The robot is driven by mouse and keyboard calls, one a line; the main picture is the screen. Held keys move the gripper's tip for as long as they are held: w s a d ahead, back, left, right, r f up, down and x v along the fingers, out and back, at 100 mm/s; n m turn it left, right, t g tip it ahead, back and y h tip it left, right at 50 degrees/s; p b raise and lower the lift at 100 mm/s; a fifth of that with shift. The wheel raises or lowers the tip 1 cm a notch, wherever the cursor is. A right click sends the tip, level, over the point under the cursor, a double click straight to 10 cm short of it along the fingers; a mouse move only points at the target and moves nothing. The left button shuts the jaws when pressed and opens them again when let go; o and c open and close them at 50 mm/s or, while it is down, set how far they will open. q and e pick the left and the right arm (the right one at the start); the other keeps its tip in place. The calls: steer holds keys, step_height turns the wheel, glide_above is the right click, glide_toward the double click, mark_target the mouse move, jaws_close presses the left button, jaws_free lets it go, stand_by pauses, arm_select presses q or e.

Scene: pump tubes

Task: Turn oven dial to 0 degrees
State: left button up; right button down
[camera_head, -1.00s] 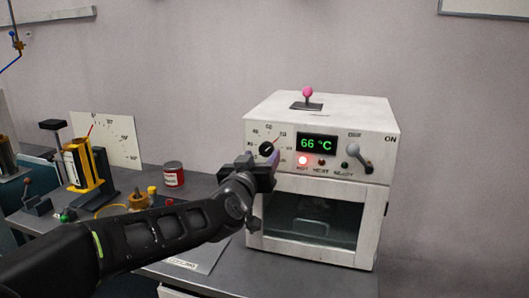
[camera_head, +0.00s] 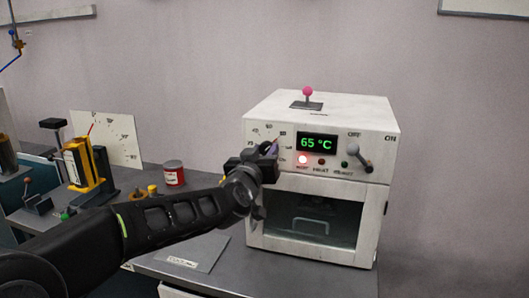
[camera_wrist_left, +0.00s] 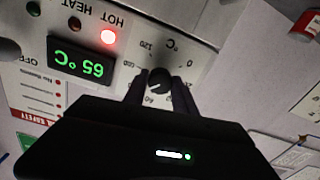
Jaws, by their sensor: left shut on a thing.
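The white oven (camera_head: 384,160) stands on the grey bench. Its green display (camera_head: 317,143) reads 65 °C, and the red HOT lamp (camera_head: 303,159) is lit. In the left wrist view, seen upside down, the round black dial (camera_wrist_left: 159,80) sits on its numbered scale on the oven's front panel. My left gripper (camera_wrist_left: 160,90) has one finger on each side of the dial and is shut on it. In the head view my left gripper (camera_head: 270,151) covers most of the dial. My right gripper is not in view.
A grey-handled OFF/ON lever (camera_head: 361,160) is at the panel's right, and a pink-knobbed lever (camera_head: 308,94) stands on the oven's top. A red can (camera_head: 173,174) and a yellow device (camera_head: 87,165) are to the left on the bench. The oven door (camera_head: 312,215) is shut.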

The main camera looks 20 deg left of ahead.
arm_select(q)
jaws_close()
